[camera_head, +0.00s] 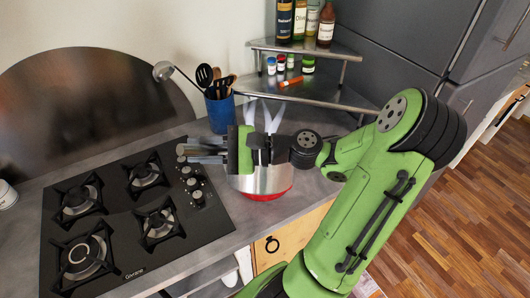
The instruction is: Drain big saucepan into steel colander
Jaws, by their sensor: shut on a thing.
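A shiny steel vessel (265,181) with a red lower edge is at the counter's front, right of the hob. My gripper covers its upper part, so I cannot tell whether it is the big saucepan or the steel colander, or whether a second vessel is behind my arm. My gripper (203,151) is in front of and above it, pointing left. It is shut, and what lies between the jaws is mostly hidden. Pale upright shapes (262,113) show just behind the gripper; I cannot tell what they are.
A black gas hob (130,241) fills the counter's left. A blue utensil pot (220,113) with a ladle stands behind the gripper. A corner shelf (325,59) holds bottles and small jars. A grey cabinet (387,52) is at the right. Bare counter (38,228) shows left of the hob.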

